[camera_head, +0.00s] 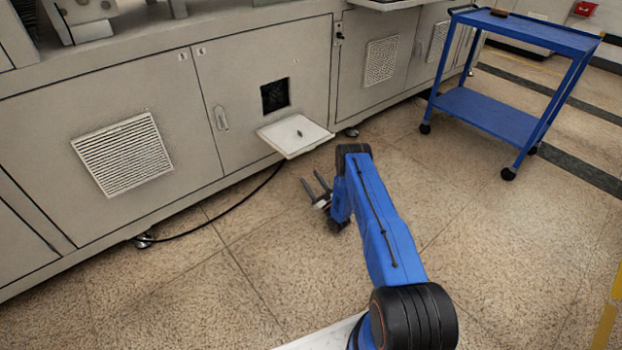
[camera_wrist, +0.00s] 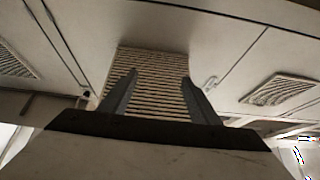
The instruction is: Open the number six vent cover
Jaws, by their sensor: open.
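One vent cover (camera_head: 294,135) on the cabinet front is swung out nearly level, its pale inner face up, below a dark square opening (camera_head: 275,96). No number is legible, so I cannot tell by sight that it is number six. My gripper (camera_head: 312,184) is low, to the lower right of this cover and apart from it in the head view. In the wrist view my open gripper (camera_wrist: 160,82) has nothing held between its fingers. A louvered face (camera_wrist: 155,65) shows behind and between them; I cannot tell which cover it is.
Louvered covers lie flat on the cabinet to the left (camera_head: 123,153) and right (camera_head: 381,60). A door handle (camera_head: 220,118) is left of the opening. A black cable (camera_head: 215,222) lies on the floor. A blue cart (camera_head: 495,110) stands at right. Floor before the cabinet is mostly clear.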

